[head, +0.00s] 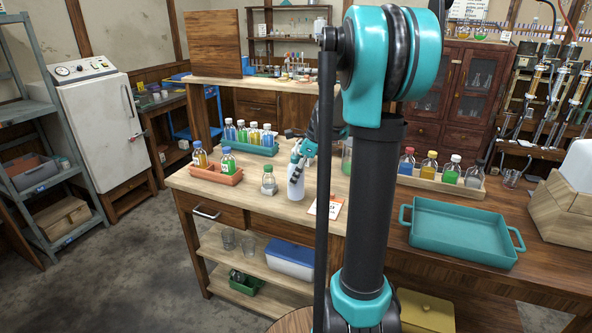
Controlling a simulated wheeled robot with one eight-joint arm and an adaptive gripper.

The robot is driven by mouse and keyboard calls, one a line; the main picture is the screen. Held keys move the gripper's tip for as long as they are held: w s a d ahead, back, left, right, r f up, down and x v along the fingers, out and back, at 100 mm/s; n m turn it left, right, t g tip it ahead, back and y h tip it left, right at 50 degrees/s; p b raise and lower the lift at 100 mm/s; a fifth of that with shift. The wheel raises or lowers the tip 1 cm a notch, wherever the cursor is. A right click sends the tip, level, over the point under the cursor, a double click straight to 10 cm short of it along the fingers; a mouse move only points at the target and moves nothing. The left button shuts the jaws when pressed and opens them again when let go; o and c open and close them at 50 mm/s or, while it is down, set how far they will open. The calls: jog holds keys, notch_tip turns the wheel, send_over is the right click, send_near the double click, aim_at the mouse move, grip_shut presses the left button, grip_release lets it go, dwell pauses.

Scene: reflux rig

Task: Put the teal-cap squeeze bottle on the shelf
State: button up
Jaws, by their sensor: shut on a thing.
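The squeeze bottle (296,184) is white and upright, at the front middle of the wooden workbench. My gripper (300,153) is at its top, shut on it from above. The gripper covers most of the cap, and both are small in the picture. Whether the bottle's base touches the bench top, I cannot tell. Several shelves show: a lower shelf (222,266) under this bench, a grey-blue rack (45,188) at the far left, and a small wall shelf (288,38) at the back. Which one is meant is not clear.
A red tray (213,176) with bottles, a clear bottle (268,182) and a paper card (327,207) are near the squeeze bottle. A teal bottle rack (252,149) stands behind. A teal tray (460,233) lies at right. My arm hides the bench's middle.

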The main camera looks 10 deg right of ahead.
jog(key=shift+f, duration=1.4)
jog(key=o, duration=0.8)
jog(key=shift+f, duration=0.1)
